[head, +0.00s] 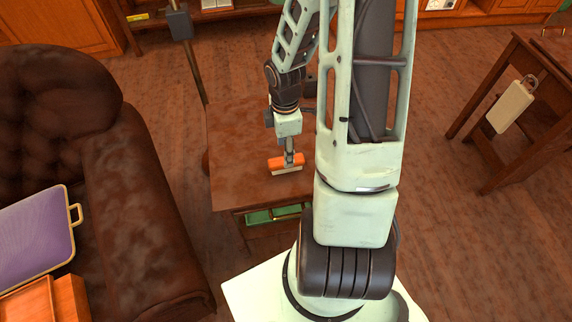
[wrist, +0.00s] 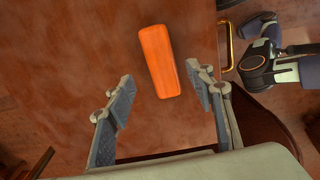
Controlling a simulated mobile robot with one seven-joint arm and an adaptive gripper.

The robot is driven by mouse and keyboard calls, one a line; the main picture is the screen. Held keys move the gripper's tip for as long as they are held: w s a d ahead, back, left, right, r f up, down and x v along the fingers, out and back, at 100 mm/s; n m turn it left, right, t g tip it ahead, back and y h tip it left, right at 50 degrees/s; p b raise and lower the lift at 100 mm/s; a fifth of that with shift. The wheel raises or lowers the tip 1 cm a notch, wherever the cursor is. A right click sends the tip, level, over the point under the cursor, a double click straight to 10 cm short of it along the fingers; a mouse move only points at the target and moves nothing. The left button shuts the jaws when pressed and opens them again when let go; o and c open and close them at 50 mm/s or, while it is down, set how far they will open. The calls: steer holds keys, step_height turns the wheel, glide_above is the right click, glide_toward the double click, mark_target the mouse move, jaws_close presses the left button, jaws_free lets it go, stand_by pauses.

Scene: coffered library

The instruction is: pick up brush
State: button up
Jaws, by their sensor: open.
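The brush (head: 286,164) has an orange back and a pale lower part. It lies on the small brown wooden table (head: 240,150). In the wrist view the brush (wrist: 158,62) shows as an orange block, slightly tilted, just beyond my gripper and between the lines of its two fingers. My gripper (wrist: 163,85) is open and empty, with its fingers spread wider than the brush. In the head view my gripper (head: 291,150) is directly over the brush. Whether it touches the brush cannot be told.
A dark brown leather sofa (head: 150,200) stands left of the table, with a purple cushion-like case (head: 35,240) on it. A thin pole (head: 192,60) rises behind the table's left side. A wooden stand (head: 520,110) is at the right. The tabletop around the brush is clear.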

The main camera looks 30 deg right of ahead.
mark_target(275, 164)
steer(key=f+b, duration=0.1)
steer(key=f, duration=0.2)
steer(key=f+b, duration=0.1)
steer(key=f, duration=0.1)
steer(key=shift+s+f, duration=0.2)
steer(key=shift+f, duration=0.2)
steer(key=shift+d, duration=0.1)
steer(key=shift+c, duration=0.6)
steer(key=c, duration=1.2)
steer(key=shift+r, duration=0.1)
